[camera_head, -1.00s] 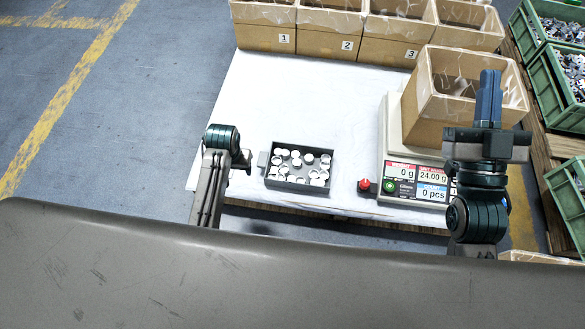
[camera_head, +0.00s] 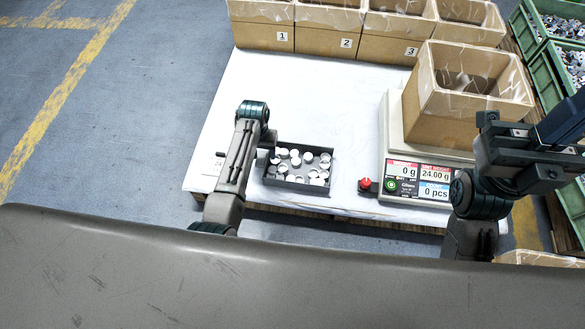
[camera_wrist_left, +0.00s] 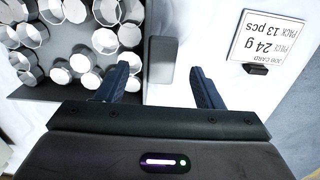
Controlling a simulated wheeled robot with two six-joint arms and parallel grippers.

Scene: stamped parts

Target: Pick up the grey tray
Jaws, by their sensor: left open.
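The grey tray (camera_head: 297,187) lies on the white-covered table and holds several round white-and-metal parts. In the left wrist view its dark floor and wall (camera_wrist_left: 62,40) fill the upper left, and its short grey tab (camera_wrist_left: 161,60) sticks out from the side. My left gripper (camera_wrist_left: 160,84) is open; its two fingers stand apart, with the tab just ahead of and between them, not gripped. In the head view my left wrist hides most of the left gripper (camera_head: 268,140) by the tray's left side. My right gripper (camera_head: 545,145) is by the scale, its jaws unclear.
A scale (camera_head: 420,178) with an open cardboard box (camera_head: 445,110) on it stands right of the tray, a red knob (camera_head: 366,184) between them. Numbered boxes (camera_head: 330,40) line the back. A job card (camera_wrist_left: 267,40) lies left of the tray. The table behind the tray is clear.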

